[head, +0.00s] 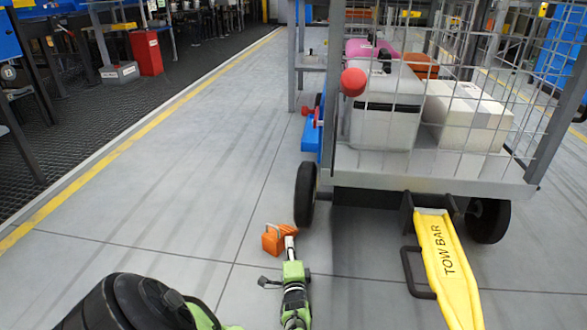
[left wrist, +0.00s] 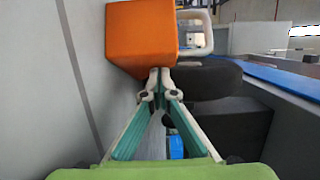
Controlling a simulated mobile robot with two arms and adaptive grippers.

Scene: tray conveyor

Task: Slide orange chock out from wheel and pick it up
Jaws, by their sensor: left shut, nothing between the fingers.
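The orange chock (head: 271,240) stands on the floor just left of the cart's near left wheel (head: 305,195), with a gap of floor between them. My left gripper (head: 290,240) is low at the chock's right side, between chock and wheel in the picture. In the left wrist view its fingertips (left wrist: 160,76) are together and empty, close under the lower right edge of the orange chock (left wrist: 141,38). Whether they touch it I cannot tell. The dark wheel (left wrist: 209,79) is right of the fingertips there. My right gripper is out of view.
The wire-sided cart (head: 430,181) carries a white box (head: 467,118) and a grey case (head: 384,115). A yellow tow bar (head: 446,262) reaches down to the floor at its front. The floor left of the chock is clear up to the yellow line.

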